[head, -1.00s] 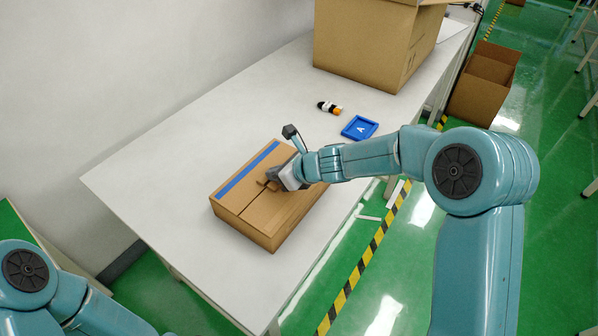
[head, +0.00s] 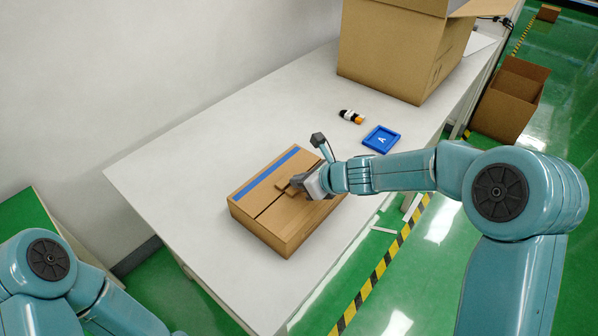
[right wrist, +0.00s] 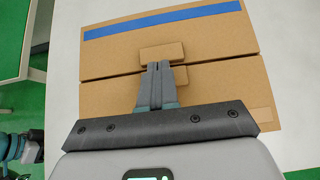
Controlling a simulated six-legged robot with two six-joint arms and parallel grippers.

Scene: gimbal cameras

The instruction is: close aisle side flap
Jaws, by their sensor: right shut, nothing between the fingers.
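A brown cardboard box (head: 283,222) with a blue strip along its wall-side top lies on the white table. Its top flaps lie about flat, with a narrow dark seam between them. The box top also shows in the right wrist view (right wrist: 215,40). A small cardboard tab (right wrist: 161,53) sits at the seam. My right gripper (head: 297,184) is over the middle of the box top at the seam. Its fingers (right wrist: 158,68) are together and empty, close to the tab; whether they touch it I cannot tell.
A large open cardboard box (head: 395,50) stands at the table's far end. A blue tray marked A (head: 381,139) and a small black, white and orange item (head: 351,116) lie between the boxes. An open carton (head: 510,98) stands on the floor. The near table is clear.

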